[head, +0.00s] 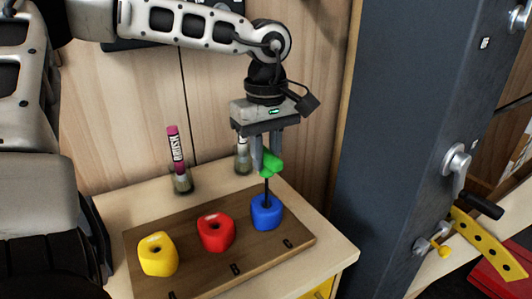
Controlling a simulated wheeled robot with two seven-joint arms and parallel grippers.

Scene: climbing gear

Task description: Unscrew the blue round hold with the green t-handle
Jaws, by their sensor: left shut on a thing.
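The blue round hold (266,212) sits on the wooden board (195,272) near the letter C. The green t-handle (271,163) stands upright above it, and its dark shaft (267,192) runs down into the hole in the blue hold's top. My left gripper (266,155) points down and is shut on the green handle; the fingers partly hide it. How deep the shaft's tip sits is hidden inside the hold. My right gripper is not in view.
A red hold (216,233) and a yellow hold (158,254) sit on the same board, to the left. A pink brush (176,149) stands in a holder behind, with another holder (243,160) near my gripper. A dark metal column (400,150) rises at right.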

